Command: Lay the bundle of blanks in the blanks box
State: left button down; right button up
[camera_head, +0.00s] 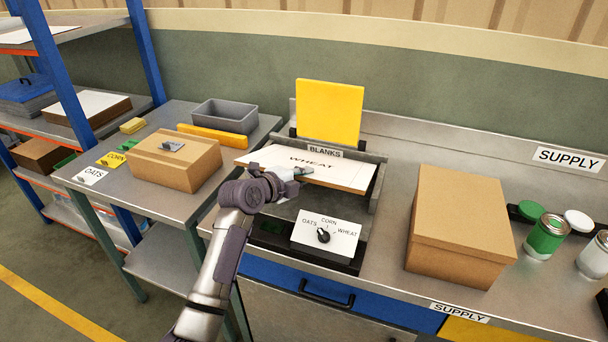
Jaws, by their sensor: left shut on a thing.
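The bundle of blanks (335,170) is a flat stack with a white top that reads WHEAT and a light brown edge. My left gripper (300,172) is shut on its near edge. The bundle is roughly level and lies over the grey blanks box (379,187), inside or just above its walls; I cannot tell whether it touches the bottom. The box has a BLANKS label (325,152) at its back, and the bundle hides most of its inside. My right gripper is not in view.
A selector panel (340,228) marked OATS, CORN and WHEAT stands in front of the box. A yellow panel (330,110) rises behind it. A large carton (460,225) and cans (545,238) stand right. The left table holds a carton (175,165) and grey bin (225,115).

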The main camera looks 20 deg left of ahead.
pick_arm(q)
jog(key=shift+f+b, duration=1.65)
jog(key=shift+f, duration=0.45)
jog(key=shift+c, duration=1.6)
grip_release()
jog(key=shift+r+p, duration=3.3)
jog(key=shift+r, duration=1.25)
jog(key=shift+s+f, duration=0.1)
jog(key=shift+s, duration=0.05)
